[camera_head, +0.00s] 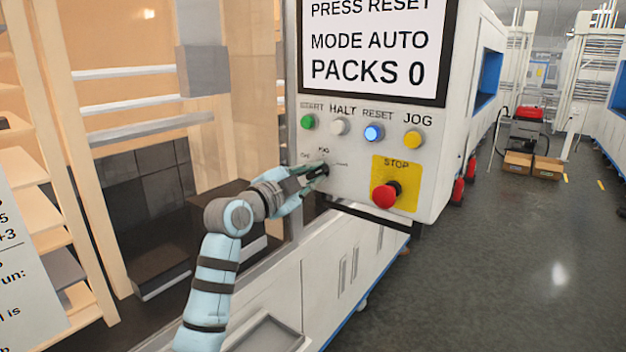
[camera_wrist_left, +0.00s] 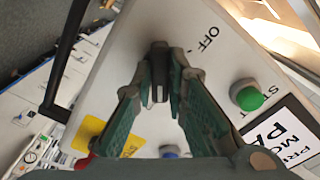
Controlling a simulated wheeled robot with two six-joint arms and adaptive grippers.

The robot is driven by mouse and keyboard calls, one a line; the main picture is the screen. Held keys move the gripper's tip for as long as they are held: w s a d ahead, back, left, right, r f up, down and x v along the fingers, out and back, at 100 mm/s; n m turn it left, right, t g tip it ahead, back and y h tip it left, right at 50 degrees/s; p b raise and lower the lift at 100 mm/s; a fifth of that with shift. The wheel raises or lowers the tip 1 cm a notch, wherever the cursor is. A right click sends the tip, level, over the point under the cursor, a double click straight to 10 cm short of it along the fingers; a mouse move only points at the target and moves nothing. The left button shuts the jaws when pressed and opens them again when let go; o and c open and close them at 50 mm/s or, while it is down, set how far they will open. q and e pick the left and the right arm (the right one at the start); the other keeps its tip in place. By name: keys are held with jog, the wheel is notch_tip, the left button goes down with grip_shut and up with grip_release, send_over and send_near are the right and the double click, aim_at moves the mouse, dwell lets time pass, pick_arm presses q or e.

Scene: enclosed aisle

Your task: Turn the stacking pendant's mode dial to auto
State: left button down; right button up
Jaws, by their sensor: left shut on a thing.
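The pendant (camera_head: 352,185) is a pale box with a screen (camera_head: 372,45) that reads PRESS RESET, MODE AUTO, PACKS 0. Its small dark mode dial (camera_head: 325,169) sits below the START and HALT buttons, mostly hidden by my fingers. My left gripper (camera_head: 315,173) reaches in from the left and is shut on the dial. In the left wrist view, the dark dial knob (camera_wrist_left: 158,62) is between the fingertips of my left gripper (camera_wrist_left: 160,88), with an OFF label beside it. My right gripper is not in view.
Above the dial are the green START (camera_head: 308,121), white HALT (camera_head: 339,125), lit blue RESET (camera_head: 374,132) and yellow JOG (camera_head: 413,139) buttons. A red STOP button (camera_head: 384,195) on a yellow plate is to the right.

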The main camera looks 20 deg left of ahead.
pick_arm(q)
jog(key=shift+m, duration=0.5)
jog(key=c, duration=1.6)
grip_release()
jog(key=v, duration=1.2)
jog(key=shift+d+f, duration=0.1)
